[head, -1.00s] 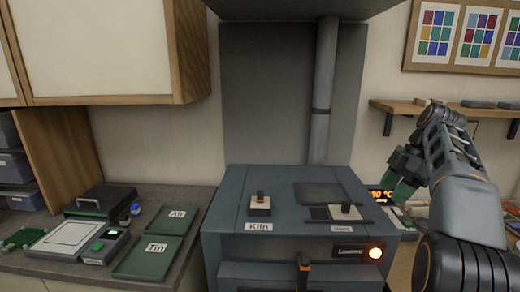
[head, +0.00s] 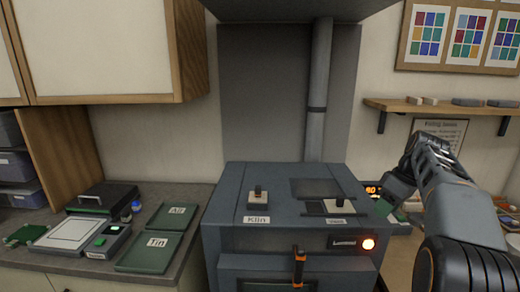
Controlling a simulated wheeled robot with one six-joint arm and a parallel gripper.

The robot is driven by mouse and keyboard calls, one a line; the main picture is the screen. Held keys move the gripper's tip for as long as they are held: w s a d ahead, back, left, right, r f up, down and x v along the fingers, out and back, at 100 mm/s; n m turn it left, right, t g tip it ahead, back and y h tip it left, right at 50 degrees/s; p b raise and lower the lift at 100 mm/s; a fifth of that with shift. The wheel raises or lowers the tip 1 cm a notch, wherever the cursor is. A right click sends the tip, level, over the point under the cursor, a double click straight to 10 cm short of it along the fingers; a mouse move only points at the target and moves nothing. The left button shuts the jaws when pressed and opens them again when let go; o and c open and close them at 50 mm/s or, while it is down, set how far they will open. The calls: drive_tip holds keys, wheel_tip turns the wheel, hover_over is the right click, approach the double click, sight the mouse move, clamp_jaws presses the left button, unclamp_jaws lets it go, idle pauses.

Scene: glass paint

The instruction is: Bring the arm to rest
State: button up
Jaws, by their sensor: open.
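My arm reaches in from the right edge of the head view, bent over the right side of the kiln.
Two switches (head: 258,198) stand on the kiln top. Green trays (head: 150,252) and a boxed panel lie on the left counter (head: 45,262). A wooden shelf (head: 440,105) hangs behind my arm. Space above the kiln is free below the hood.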

drive_tip(key=s+a+f+m+t+h, duration=0.1)
drive_tip(key=s+a+f+m, duration=0.2)
drive_tip(key=s+a+f, duration=0.2)
drive_tip(key=s+a+f+m+t+h, duration=0.1)
drive_tip(key=s+a+f+m, duration=0.3)
drive_tip(key=s+a, duration=0.8)
drive_tip(key=shift+s+f+t+h, duration=0.4)
drive_tip(key=shift+s+f+t, duration=0.3)
drive_tip(key=shift+s+f, duration=0.35)
